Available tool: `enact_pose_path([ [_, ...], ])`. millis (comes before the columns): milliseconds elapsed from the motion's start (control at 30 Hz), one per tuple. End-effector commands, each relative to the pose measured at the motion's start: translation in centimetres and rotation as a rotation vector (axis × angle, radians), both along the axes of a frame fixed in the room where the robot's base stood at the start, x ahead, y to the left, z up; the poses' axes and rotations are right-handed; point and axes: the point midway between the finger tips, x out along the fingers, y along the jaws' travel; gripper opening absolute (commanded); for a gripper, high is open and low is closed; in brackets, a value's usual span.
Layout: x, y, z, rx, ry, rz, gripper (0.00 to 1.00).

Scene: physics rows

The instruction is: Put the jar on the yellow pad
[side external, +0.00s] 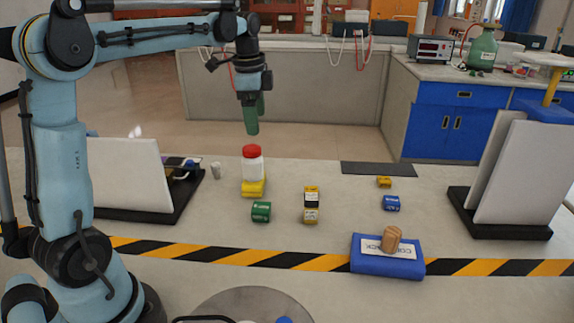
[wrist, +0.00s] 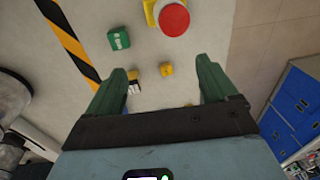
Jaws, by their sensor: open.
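The jar (side external: 252,166) is white with a red lid and stands upright on the yellow pad (side external: 253,189), left of the table's middle. In the wrist view the jar's red lid (wrist: 174,19) shows at the top edge, with part of the yellow pad (wrist: 150,10) beside it. My gripper (side external: 252,128) hangs above the jar, pointing down, clear of the lid. Its two green fingers (wrist: 161,68) are apart with nothing held between them. The jar's base on the pad is partly hard to make out.
A green block (side external: 261,211), a yellow-black block (side external: 311,204), a small yellow block (side external: 384,182) and a blue block (side external: 391,203) lie nearby. A wooden piece (side external: 391,239) sits on a blue box (side external: 387,264). White panels (side external: 127,177) (side external: 507,170) stand at both sides.

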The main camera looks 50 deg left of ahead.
Motion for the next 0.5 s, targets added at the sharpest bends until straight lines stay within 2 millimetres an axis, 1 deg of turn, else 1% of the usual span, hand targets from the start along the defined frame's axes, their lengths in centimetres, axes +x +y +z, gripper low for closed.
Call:
enact_pose_path([
  [33,-0.7,-1.5,0.1,0.003,-0.032,0.038,0.86],
  [200,-2.8,-5.6,0.0,-0.008,-0.146,0.195,0.86],
  [267,-3.7,-6.9,-0.3,-0.020,-0.185,0.248,0.86],
  [367,-5.2,-9.0,-1.0,-0.049,-0.253,0.337,0.86],
  [500,-7.5,-11.6,-2.4,-0.108,-0.344,0.459,0.86],
])
